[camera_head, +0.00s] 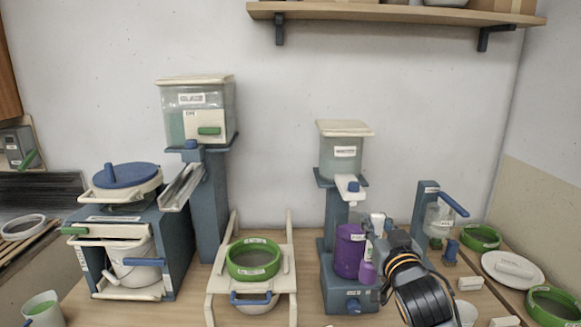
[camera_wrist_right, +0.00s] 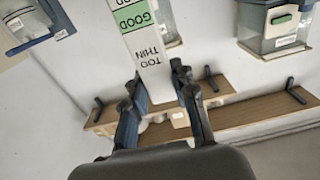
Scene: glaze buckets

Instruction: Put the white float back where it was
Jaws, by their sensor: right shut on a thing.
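My right gripper (camera_head: 378,240) is near the purple bucket (camera_head: 349,252), at its right side. In the right wrist view the gripper (camera_wrist_right: 160,92) is shut on the white float (camera_wrist_right: 150,60), a flat white strip with a green band marked GOOD and a part marked TOO THIN. The float's held end is between the fingers and its other end runs out of the frame. In the head view only a small white piece of the float (camera_head: 377,219) shows above the gripper. Whether it touches the bucket cannot be told. My left gripper is not in view.
A small purple item (camera_head: 367,272) is by the bucket's front right. A blue stand with a clear tank (camera_head: 341,158) rises behind. To the right are a stand with a jar (camera_head: 438,220), a white plate (camera_head: 540,281) and green rings (camera_head: 480,238). A shelf (camera_head: 400,13) hangs above.

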